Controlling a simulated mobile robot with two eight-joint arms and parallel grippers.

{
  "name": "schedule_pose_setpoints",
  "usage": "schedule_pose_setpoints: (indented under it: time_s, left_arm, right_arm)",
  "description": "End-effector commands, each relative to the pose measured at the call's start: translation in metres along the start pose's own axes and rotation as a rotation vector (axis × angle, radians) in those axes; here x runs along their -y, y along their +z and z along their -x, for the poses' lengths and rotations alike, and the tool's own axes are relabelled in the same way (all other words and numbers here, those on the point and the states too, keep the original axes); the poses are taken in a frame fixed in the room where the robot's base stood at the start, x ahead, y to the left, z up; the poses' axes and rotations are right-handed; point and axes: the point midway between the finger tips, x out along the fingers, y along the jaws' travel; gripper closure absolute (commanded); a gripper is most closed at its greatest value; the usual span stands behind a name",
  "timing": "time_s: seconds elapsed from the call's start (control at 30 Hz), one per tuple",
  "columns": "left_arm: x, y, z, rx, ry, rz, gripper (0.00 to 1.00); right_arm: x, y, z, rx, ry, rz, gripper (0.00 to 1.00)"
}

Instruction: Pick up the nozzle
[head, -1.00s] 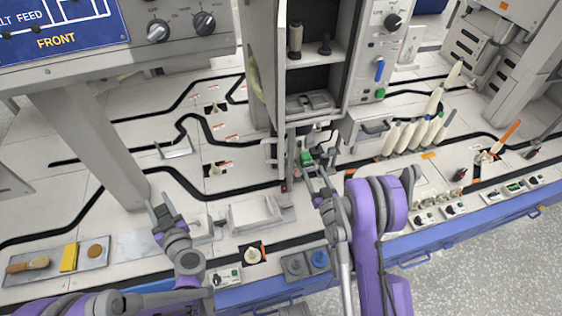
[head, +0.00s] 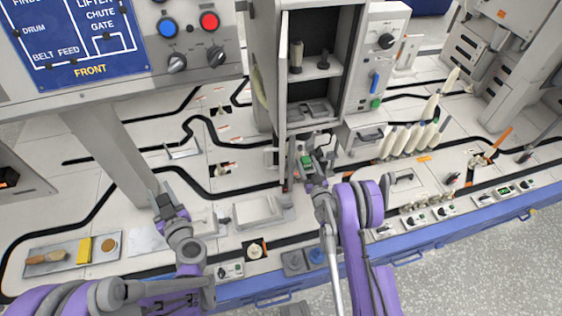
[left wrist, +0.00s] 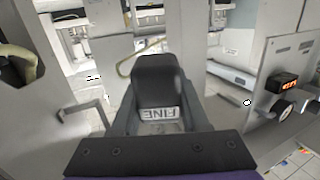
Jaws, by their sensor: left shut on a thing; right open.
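The nozzle (left wrist: 158,80) is a dark, rounded block with a pale label that seems to read FINE. In the left wrist view it sits between the fingers of my left gripper (left wrist: 160,112), which is shut on it. In the head view my left gripper (head: 170,205) is raised over the left part of the bench, left of the grey plate; the nozzle is too small to make out there. My right gripper (head: 318,180) is open near the small green part (head: 307,161) at the foot of the cabinet. Its fingertips are partly hard to see.
The open cabinet (head: 285,90) stands behind the right gripper. A grey post (head: 112,155) rises behind the left gripper. A tray (head: 45,268) with a brush, yellow block and round pad lies at left.

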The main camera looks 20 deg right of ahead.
Motion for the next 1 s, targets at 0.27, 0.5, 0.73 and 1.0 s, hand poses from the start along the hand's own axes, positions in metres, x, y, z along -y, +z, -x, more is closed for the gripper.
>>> schedule_pose_setpoints:
  time_s: [0.27,0.5,0.73,1.0]
  left_arm:
    - [0.0,0.004,-0.001,0.001,0.0,0.0,1.0]
    - [0.0,0.005,-0.001,0.001,0.0,-0.001,1.0]
    - [0.0,0.005,-0.001,0.001,0.0,-0.001,1.0]
    - [0.0,0.005,-0.001,0.001,0.0,-0.001,1.0]
  right_arm:
    - [-0.001,0.001,-0.037,0.0,0.0,0.0,0.4]
    - [0.0,0.0,-0.051,0.0,0.0,0.0,0.4]
    - [0.0,0.0,-0.051,0.0,0.0,0.0,0.56]
    - [-0.001,0.0,-0.051,0.0,0.0,0.0,1.0]
